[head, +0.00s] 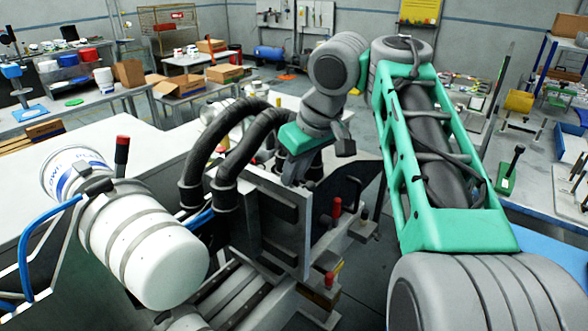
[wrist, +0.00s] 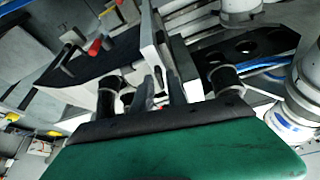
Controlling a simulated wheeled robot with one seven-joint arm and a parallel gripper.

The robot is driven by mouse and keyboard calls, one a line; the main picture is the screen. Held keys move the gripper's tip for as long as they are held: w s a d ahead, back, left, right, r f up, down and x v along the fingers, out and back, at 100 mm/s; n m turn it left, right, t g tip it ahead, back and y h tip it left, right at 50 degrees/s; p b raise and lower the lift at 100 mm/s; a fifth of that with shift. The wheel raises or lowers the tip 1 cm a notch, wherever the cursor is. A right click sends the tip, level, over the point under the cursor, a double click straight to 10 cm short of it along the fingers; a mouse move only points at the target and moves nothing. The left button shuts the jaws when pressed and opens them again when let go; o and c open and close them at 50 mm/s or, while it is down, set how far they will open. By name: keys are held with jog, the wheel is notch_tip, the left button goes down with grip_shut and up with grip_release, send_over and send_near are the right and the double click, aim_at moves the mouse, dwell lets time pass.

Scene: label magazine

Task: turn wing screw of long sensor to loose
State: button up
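My gripper (head: 295,172) is at the end of the arm, pointing down behind the top of a pale upright plate (head: 290,205) on the machine. Its green body also fills the bottom of the wrist view. The fingertips are partly hidden in the head view, and their opening cannot be made out. A red-capped part (head: 335,207) stands to the right of the plate, apart from my gripper. A similar red end (wrist: 95,47) shows at upper left in the wrist view. Another red-capped part (head: 328,280) is lower down. I cannot tell which part is the long sensor or its wing screw.
Thick black hoses (head: 227,150) arch just left of my gripper. A white cylinder (head: 160,255) with a blue cable lies at the front left. A dark panel (head: 345,190) stands right of the plate. Benches and open floor lie farther back.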

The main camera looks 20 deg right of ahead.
aim_at(303, 194)
jog(key=shift+o, duration=1.1)
jog(key=p+v, duration=0.6)
jog(key=v, duration=0.2)
jog(key=shift+a+f, duration=0.1)
